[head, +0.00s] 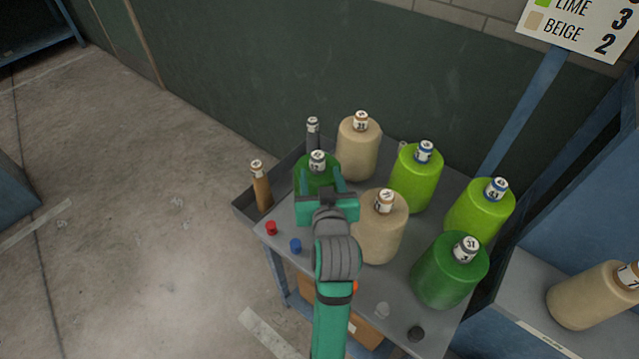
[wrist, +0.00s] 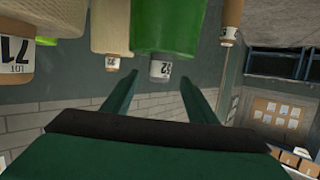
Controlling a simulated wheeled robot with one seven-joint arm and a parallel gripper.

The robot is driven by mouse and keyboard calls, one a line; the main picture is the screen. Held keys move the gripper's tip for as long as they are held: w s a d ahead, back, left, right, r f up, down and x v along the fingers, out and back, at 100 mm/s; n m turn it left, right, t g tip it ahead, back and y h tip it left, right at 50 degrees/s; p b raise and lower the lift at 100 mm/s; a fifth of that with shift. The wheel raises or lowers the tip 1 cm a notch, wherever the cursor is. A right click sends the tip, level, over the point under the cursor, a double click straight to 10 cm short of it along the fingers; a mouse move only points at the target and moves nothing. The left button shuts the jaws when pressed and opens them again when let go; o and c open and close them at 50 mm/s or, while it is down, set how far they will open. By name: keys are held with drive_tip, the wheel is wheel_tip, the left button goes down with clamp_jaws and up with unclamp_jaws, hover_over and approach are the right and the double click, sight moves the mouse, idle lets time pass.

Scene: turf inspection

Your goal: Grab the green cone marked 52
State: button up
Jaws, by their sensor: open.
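The green cone of yarn marked 52 (head: 304,180) stands upright near the back left of the grey cart top, partly hidden behind my gripper. In the wrist view, which is upside down, the green cone (wrist: 165,30) shows with its white-labelled tip reading 52. My gripper (head: 320,180) is open and empty, with its fingers pointing at this cone. In the wrist view my gripper (wrist: 159,78) has one finger to each side of the labelled tip. I cannot tell how far the fingers reach along it. A second, darker green cone (head: 448,275) stands at the front right.
Beige cones (head: 357,150) (head: 378,235) stand right beside the green one. Lime cones (head: 415,180) (head: 478,215) stand farther right. A narrow brown cone (head: 262,190) and a dark one (head: 313,140) are in a side tray (head: 243,208). Red (head: 271,228) and blue (head: 295,246) caps lie in front.

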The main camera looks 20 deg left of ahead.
sight(319, 162)
drive_tip(key=shift+w+a+r, duration=0.2)
drive_tip(key=shift+w+r, duration=0.2)
drive_tip(key=shift+w, duration=0.25)
drive_tip(key=x, duration=0.5)
drive_tip(key=shift+w+a+f, duration=0.1)
drive_tip(key=shift+w+f, duration=0.05)
drive_tip(key=shift+w, duration=0.45)
drive_tip(key=x, duration=0.3)
drive_tip(key=shift+w+a, duration=0.15)
drive_tip(key=shift+a, duration=0.15)
drive_tip(key=shift+w+a, duration=0.15)
drive_tip(key=shift+a, duration=0.15)
drive_tip(key=shift+d, duration=0.15)
clamp_jaws()
